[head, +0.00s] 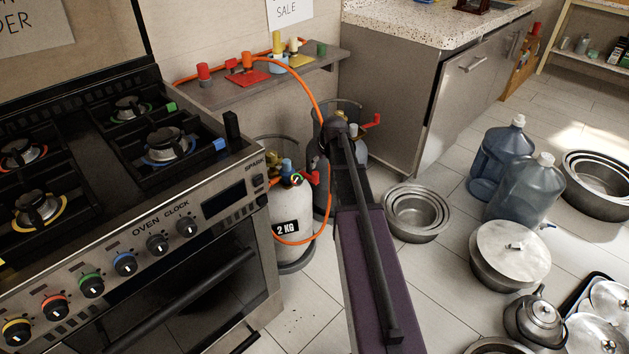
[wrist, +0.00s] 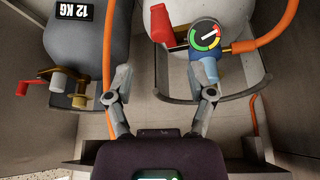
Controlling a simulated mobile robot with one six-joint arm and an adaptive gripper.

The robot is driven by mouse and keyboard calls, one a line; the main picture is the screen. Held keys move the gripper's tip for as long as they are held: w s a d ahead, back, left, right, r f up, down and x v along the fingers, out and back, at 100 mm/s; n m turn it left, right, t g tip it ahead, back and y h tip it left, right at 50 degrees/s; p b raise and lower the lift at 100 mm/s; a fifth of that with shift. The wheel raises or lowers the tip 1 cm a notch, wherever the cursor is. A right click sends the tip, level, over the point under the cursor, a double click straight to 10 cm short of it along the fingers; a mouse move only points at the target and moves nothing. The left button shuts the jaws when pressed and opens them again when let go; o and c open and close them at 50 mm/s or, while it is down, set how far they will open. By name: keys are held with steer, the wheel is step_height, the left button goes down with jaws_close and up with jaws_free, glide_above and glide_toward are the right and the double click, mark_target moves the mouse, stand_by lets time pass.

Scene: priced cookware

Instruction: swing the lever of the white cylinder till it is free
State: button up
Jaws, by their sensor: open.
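The white cylinder (head: 293,207) stands beside the stove in the head view, its label partly reading 2 KG. Its red lever (head: 313,178) is at the top by the valve. In the wrist view the white cylinder (wrist: 174,60) is at upper middle, with the red lever (wrist: 162,22) above a brass valve. A round gauge (wrist: 206,34) and blue regulator (wrist: 204,66) sit right of the lever. My gripper (wrist: 166,86) is open and empty, its fingers spread below the lever in the picture and apart from it. In the head view my arm hides the gripper.
A grey cylinder (wrist: 90,42) marked 12 KG stands left in the wrist view, with its own red lever (wrist: 28,88). An orange hose (head: 318,100) loops around the white cylinder. The stove (head: 160,250) is left, a wall shelf (head: 220,90) behind, pots (head: 416,212) right.

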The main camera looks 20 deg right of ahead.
mark_target(316, 173)
steer(key=shift+b+x, duration=4.4)
steer(key=shift+x, duration=0.7)
steer(key=shift+a, duration=0.1)
jaws_close()
